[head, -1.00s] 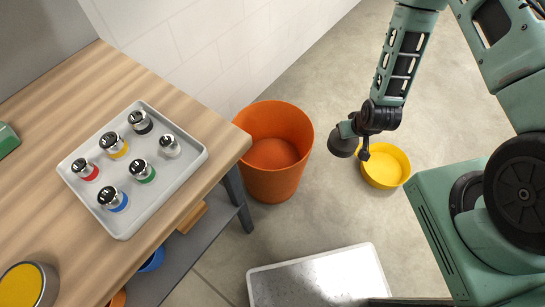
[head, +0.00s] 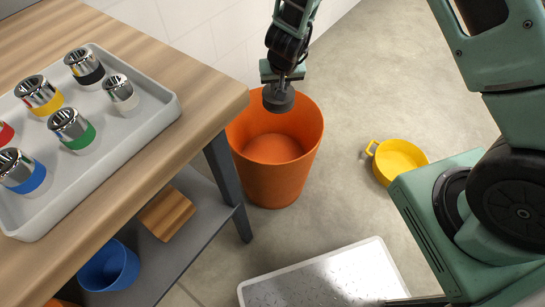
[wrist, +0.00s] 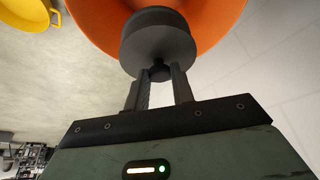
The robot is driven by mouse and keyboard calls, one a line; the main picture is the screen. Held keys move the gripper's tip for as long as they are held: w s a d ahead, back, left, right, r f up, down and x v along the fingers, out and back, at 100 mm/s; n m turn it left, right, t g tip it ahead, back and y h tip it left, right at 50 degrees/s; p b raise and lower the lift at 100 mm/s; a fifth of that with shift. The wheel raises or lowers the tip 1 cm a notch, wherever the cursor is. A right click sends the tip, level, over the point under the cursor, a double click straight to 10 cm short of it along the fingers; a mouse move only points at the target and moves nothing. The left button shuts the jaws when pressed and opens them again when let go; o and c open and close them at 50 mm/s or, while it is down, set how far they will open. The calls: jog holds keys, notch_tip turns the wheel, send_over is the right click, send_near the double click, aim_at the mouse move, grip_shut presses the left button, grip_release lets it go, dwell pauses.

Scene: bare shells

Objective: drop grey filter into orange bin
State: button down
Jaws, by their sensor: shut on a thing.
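The grey filter (head: 279,97) is a dark round disc with a small knob. My gripper (head: 285,76) is shut on it; in the wrist view the two fingers (wrist: 159,88) close on the knob of the filter (wrist: 158,42). The orange bin (head: 275,185) stands on the floor beside the table. In the head view the filter overlaps the bin's upper back part. In the wrist view the bin (wrist: 225,15) shows behind the filter on both sides. The filter hangs above the bin, and its exact place over the opening is hard to tell.
The wooden table (head: 190,70) at left bears a grey tray (head: 150,115) with several banded metal cylinders. A yellow pan (head: 400,160) lies on the floor at right. A white-rimmed plate (head: 320,280) lies in front. A blue bowl (head: 108,268) is on the lower shelf.

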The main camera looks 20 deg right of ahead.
jog(key=shift+f+b, duration=3)
jog(key=shift+b, duration=0.1)
jog(key=c, duration=1.1)
grip_release()
jog(key=shift+r, duration=0.1)
jog(key=d+p+v, duration=0.1)
jog(key=p+v, duration=0.9)
jog(key=v, duration=0.7)
jog(key=shift+s+a, duration=0.15)
jog(key=shift+a, duration=0.35)
jog(key=shift+r, duration=0.2)
